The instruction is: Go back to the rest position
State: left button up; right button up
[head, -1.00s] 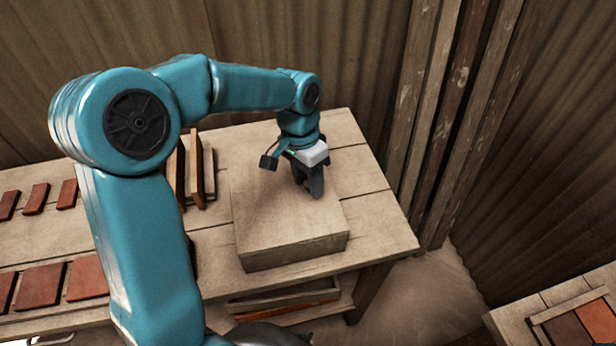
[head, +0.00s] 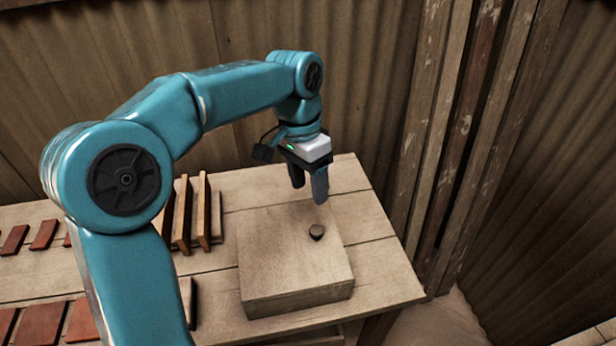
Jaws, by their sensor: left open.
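My left gripper (head: 310,184) is open and empty. It points down above the back part of a square wooden block (head: 290,268), apart from it. A small dark knob (head: 316,232) stands on top of the block, below and just in front of the fingers. The block sits on the wooden table (head: 375,246) near its right end. My right gripper is not in view.
Several upright wooden boards (head: 203,212) stand left of the block. Reddish-brown tiles (head: 41,322) lie in rows at the left of the table. Wooden posts (head: 462,130) and corrugated walls (head: 545,210) close off the back and right.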

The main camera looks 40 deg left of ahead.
pick_arm(q)
jog(key=shift+s+r, duration=0.1)
jog(key=shift+r, duration=0.3)
jog(key=shift+r, duration=0.1)
